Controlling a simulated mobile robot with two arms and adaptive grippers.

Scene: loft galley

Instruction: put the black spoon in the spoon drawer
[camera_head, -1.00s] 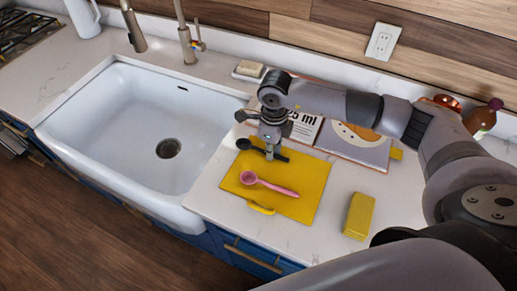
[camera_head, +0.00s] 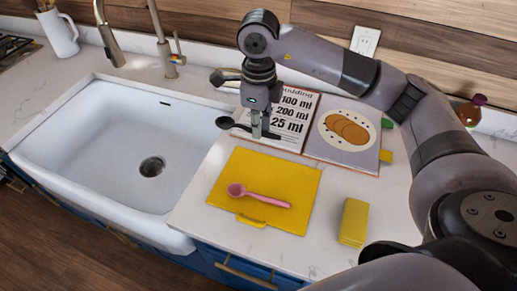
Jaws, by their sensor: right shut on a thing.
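The black spoon (camera_head: 226,123) is held level in the air by my right gripper (camera_head: 258,126), in front of the open recipe book. The gripper is shut on its handle, and the spoon's bowl points left. A blue cabinet front with a brass-coloured handle (camera_head: 246,277) shows below the counter's front edge; its drawer looks shut. I cannot tell from this view whether it is the spoon drawer. My left gripper is not in view.
A pink spoon (camera_head: 258,196) lies on the yellow board (camera_head: 300,217). A yellow sponge-like block (camera_head: 353,222) stands to its right. The open recipe book (camera_head: 342,137) is behind. A white sink (camera_head: 85,140) lies left, with a tap (camera_head: 165,45) behind.

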